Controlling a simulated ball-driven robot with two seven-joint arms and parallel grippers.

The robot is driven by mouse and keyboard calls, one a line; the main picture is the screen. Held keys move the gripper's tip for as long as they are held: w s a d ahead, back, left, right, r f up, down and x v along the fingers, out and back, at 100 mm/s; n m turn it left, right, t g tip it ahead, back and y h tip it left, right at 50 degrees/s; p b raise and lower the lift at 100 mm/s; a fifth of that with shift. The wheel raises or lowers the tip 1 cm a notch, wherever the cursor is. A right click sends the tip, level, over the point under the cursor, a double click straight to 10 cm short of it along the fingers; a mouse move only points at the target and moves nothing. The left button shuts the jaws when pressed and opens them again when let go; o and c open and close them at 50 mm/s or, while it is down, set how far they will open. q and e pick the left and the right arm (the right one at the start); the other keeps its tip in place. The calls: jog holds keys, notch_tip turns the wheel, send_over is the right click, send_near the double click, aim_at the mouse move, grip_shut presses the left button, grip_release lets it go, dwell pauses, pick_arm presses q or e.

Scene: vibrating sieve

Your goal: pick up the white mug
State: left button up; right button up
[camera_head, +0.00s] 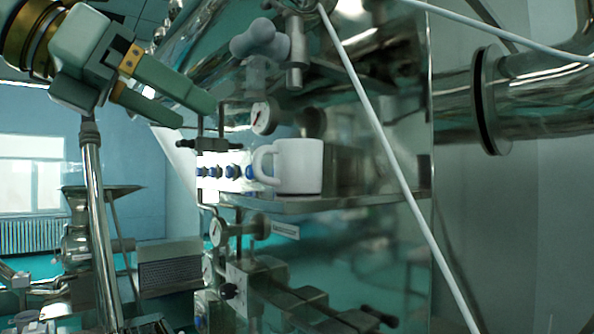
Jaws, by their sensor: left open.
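The white mug (299,167) stands upright on a narrow metal shelf (345,201) in the middle of the camera_head view. Its handle points left. My left gripper (198,113) comes in from the upper left. It is open and empty, with its fingers pointing down and right, above and to the left of the mug. It appears apart from the mug in the picture. My right gripper is not in view.
A round gauge (264,117) sits just above the mug. Blue-knobbed fittings (232,171) lie left of its handle. A thin white rod (397,170) slants down to the right of the mug. Valves (250,285) stand below the shelf. A large pipe (545,88) runs at right.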

aim_at(254, 146)
pick_arm(q)
jog(key=p+x, duration=0.1)
jog(key=x, duration=0.4)
jog(key=p+x, duration=0.1)
jog(key=x, duration=0.4)
jog(key=shift+d, duration=0.55)
jog(key=shift+w+d+f+p, duration=0.1)
jog(key=shift+f+p, duration=0.05)
jog(key=shift+p, duration=0.25)
jog(key=p+x, duration=0.2)
jog(key=x, duration=0.3)
jog(key=shift+w, duration=0.1)
jog(key=c, duration=0.3)
jog(key=shift+a, duration=0.2)
jog(key=c, duration=0.8)
jog(key=shift+d, duration=0.15)
jog(key=shift+c, duration=0.4)
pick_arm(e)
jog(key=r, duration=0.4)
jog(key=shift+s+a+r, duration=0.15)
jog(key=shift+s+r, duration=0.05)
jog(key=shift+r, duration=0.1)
